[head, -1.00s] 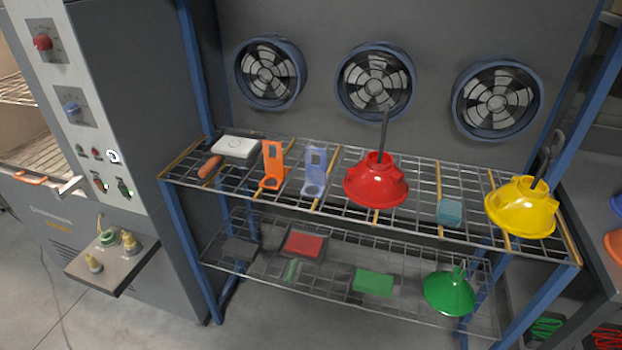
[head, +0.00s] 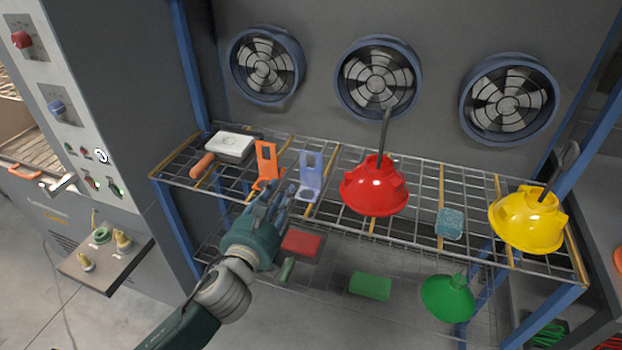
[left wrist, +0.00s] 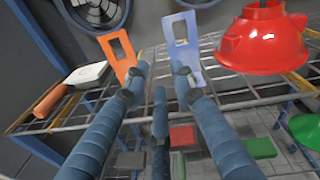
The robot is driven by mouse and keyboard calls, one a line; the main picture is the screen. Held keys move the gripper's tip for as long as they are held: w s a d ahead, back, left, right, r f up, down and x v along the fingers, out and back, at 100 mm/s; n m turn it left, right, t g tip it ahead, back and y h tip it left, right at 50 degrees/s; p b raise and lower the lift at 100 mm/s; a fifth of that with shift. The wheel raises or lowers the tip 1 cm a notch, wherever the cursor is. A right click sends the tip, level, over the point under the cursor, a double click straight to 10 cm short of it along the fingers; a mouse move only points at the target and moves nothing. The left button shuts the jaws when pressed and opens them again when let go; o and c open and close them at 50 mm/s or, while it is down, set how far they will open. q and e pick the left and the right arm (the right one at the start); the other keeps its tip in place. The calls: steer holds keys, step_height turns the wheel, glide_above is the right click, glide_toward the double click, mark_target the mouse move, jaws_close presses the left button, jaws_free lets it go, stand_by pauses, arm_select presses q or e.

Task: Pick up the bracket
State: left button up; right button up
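Two brackets stand upright on the upper wire shelf. The orange bracket (head: 266,163) is on the left and the lavender-blue bracket (head: 311,174) is on its right. In the left wrist view the orange bracket (left wrist: 121,55) is beyond the left finger and the lavender-blue bracket (left wrist: 184,48) beyond the right finger. My left gripper (head: 275,192) is in front of the shelf edge, just short of the two brackets. Its fingers (left wrist: 160,75) are spread apart with nothing between them. The lower part of the orange bracket is partly hidden by the fingers. My right gripper is not in view.
A white box (head: 230,147) and an orange-handled tool (head: 202,166) lie to the left. The lower shelf holds a red block (head: 300,243), green block (head: 370,286) and green hood (head: 447,298).

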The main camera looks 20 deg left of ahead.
mark_target(301, 157)
arm_select(q)
steer(key=w+r+m, duration=0.1)
steer(key=w, duration=0.1)
steer(key=w+d+r+m, duration=0.1)
steer(key=w, duration=0.1)
steer(key=w+r+m+t+h, duration=0.1)
steer(key=w+m, duration=0.1)
steer(key=shift+w+d+p, duration=0.15)
steer(key=shift+d+p, duration=0.1)
steer(key=shift+p, duration=0.15)
steer(key=w+p, duration=0.1)
steer(key=w, duration=0.5)
steer(key=shift+f, duration=0.15)
steer(key=shift+s, duration=0.15)
jaws_close()
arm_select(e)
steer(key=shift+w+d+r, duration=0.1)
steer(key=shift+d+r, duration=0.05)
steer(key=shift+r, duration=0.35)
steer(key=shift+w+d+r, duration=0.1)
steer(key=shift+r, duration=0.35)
